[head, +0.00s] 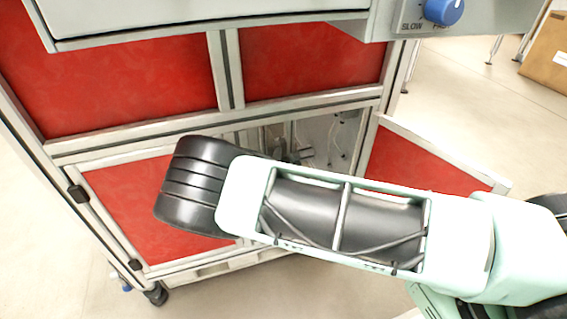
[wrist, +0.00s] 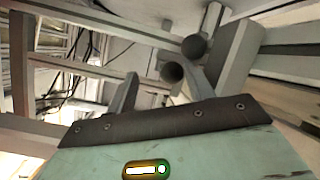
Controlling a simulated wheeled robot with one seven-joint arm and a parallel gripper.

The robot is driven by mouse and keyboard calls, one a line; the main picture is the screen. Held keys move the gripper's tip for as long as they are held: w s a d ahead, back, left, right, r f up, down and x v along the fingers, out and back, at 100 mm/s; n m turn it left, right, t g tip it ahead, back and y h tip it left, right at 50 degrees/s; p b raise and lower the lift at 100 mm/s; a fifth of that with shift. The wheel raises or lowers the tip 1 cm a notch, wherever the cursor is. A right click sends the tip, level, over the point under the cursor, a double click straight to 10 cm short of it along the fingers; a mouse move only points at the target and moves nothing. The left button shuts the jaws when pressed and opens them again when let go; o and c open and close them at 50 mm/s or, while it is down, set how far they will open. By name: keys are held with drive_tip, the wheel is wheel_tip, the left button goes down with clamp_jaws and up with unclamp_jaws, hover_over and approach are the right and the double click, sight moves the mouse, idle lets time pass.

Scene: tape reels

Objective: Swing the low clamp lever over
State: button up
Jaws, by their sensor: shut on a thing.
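The clamp lever (wrist: 173,73) shows in the wrist view as a dark round knob on a short grey shank, just beyond my gripper's dark front plate. My gripper (wrist: 158,86) is shut on it, though the exact contact is hard to make out. A second dark ball knob (wrist: 195,47) on a grey rod sits right behind it. In the head view my own arm covers most of the low opening, so the lever and jaws cannot be told apart there.
The low cabinet opening (head: 345,130) has thin cables inside. Its red door (head: 415,160) stands open at the right. Grey frame bars (wrist: 70,85) and a wide grey post (wrist: 238,60) are close around my gripper. A blue speed knob (head: 443,10) is above.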

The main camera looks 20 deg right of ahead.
drive_tip(key=shift+o, duration=1.2)
drive_tip(key=shift+s+a+r+p, duration=0.15)
drive_tip(key=shift+s+r+p, duration=0.15)
drive_tip(key=shift+r, duration=0.15)
drive_tip(key=shift+s+a+r+p, duration=0.15)
drive_tip(key=shift+r+p, duration=0.1)
drive_tip(key=shift+r, duration=0.2)
drive_tip(key=shift+s+a+r+p, duration=0.1)
drive_tip(key=shift+s+r+p, duration=0.15)
drive_tip(key=shift+r+p, duration=0.05)
drive_tip(key=shift+c, duration=1.2)
drive_tip(key=s+a+r+p, duration=0.7)
drive_tip(key=s+r+p, duration=0.2)
drive_tip(key=s+p, duration=0.4)
drive_tip(key=shift+a+r, duration=0.15)
drive_tip(key=shift+r, duration=0.2)
drive_tip(key=shift+p, duration=0.35)
